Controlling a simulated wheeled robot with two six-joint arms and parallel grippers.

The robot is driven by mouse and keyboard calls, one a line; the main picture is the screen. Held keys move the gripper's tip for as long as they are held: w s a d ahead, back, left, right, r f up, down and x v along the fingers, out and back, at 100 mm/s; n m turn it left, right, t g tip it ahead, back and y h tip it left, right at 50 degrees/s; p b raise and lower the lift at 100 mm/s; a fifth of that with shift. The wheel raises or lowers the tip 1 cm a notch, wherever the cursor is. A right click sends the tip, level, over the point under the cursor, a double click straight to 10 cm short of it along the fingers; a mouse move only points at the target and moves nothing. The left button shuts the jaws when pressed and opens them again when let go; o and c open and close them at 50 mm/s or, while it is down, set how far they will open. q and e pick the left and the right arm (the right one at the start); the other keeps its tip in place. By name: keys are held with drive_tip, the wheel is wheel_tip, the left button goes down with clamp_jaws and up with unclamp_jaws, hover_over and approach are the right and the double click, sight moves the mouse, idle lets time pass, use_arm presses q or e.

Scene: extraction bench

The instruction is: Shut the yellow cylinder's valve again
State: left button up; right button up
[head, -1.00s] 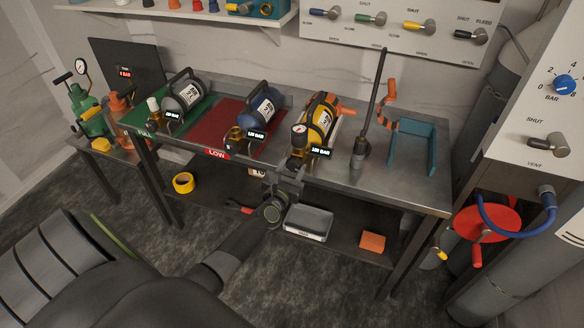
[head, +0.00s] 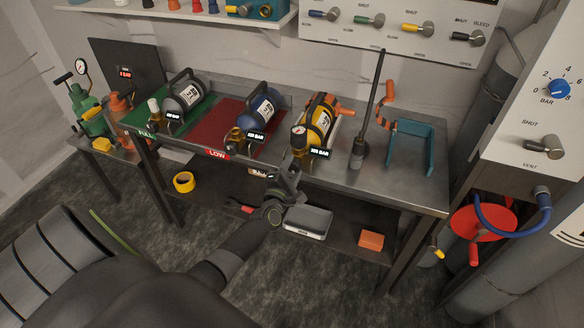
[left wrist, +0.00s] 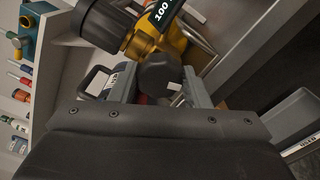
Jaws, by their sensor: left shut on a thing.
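The yellow cylinder (head: 321,118) lies on the bench, right of the blue one. Its brass valve (head: 298,153) with a round gauge faces the front edge, beside a small black pressure label (head: 320,153). My left gripper (head: 293,174) reaches up to the valve from below and in front. In the left wrist view, a black valve knob (left wrist: 160,72) sits between its two grey fingers, in front of the brass valve body (left wrist: 146,38). The gripper is shut on this knob. The fingers partly hide the knob's sides. My right gripper is out of view.
A blue cylinder (head: 262,106) and a grey cylinder (head: 187,92) lie to the left. A tall dark lever (head: 368,105) and a teal cradle (head: 430,150) stand to the right. A grey tray (head: 307,222) sits on the lower shelf.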

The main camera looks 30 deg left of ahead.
use_arm(q)
drive_tip(key=m+p, duration=0.1)
drive_tip(key=m, duration=0.3)
drive_tip(key=shift+m, duration=0.3)
drive_tip(key=m+p, duration=0.2)
drive_tip(key=m, duration=0.3)
drive_tip(key=shift+f+m, duration=0.1)
drive_tip(key=shift+m, duration=0.2)
drive_tip(key=m+p, duration=0.1)
drive_tip(key=m, duration=0.4)
drive_tip(key=shift+p, duration=0.4)
drive_tip(key=m+p, duration=0.1)
drive_tip(key=m, duration=0.4)
drive_tip(key=shift+f, duration=0.1)
drive_tip(key=m+p, duration=0.1)
drive_tip(key=m, duration=0.3)
drive_tip(key=shift+a+m, duration=0.1)
drive_tip(key=shift+m, duration=0.2)
drive_tip(key=m+p, duration=0.1)
drive_tip(key=m, duration=0.4)
drive_tip(key=shift+s+p, duration=0.1)
drive_tip(key=shift+p, duration=0.2)
drive_tip(key=m, duration=0.4)
drive_tip(key=shift+m+p, duration=0.35)
drive_tip(key=shift+m, duration=0.05)
drive_tip(key=m, duration=0.4)
drive_tip(key=shift+m+p, duration=0.3)
drive_tip(key=shift+a+m, duration=0.1)
drive_tip(key=shift+m, duration=0.2)
